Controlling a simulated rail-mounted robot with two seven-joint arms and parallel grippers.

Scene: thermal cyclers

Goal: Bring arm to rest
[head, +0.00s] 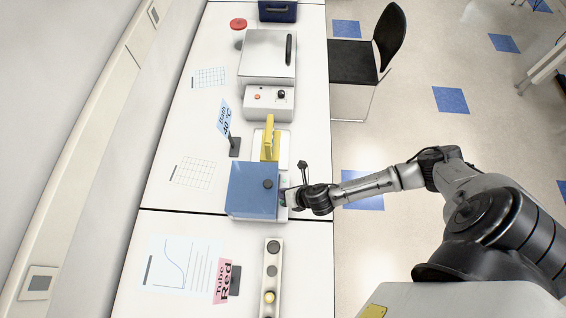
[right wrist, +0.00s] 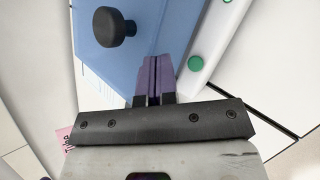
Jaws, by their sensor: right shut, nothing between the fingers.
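My right gripper (head: 287,197) reaches in from the right to the front side of a blue-lidded thermal cycler (head: 252,192). In the right wrist view, the purple fingers of my right gripper (right wrist: 154,62) are closed together with nothing between them. They are close to the edge of the blue lid (right wrist: 165,30); I cannot tell whether they touch it. A green button (right wrist: 195,63) sits on the white front strip beside the fingers. My left gripper is not in view.
A yellow-handled device (head: 270,145), a white block with knobs (head: 268,103) and a grey-lidded bath (head: 266,56) line the bench behind. A tube rack (head: 272,270) and a pink sign (head: 222,281) stand nearer. A black chair (head: 370,55) is right of the bench; floor there is open.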

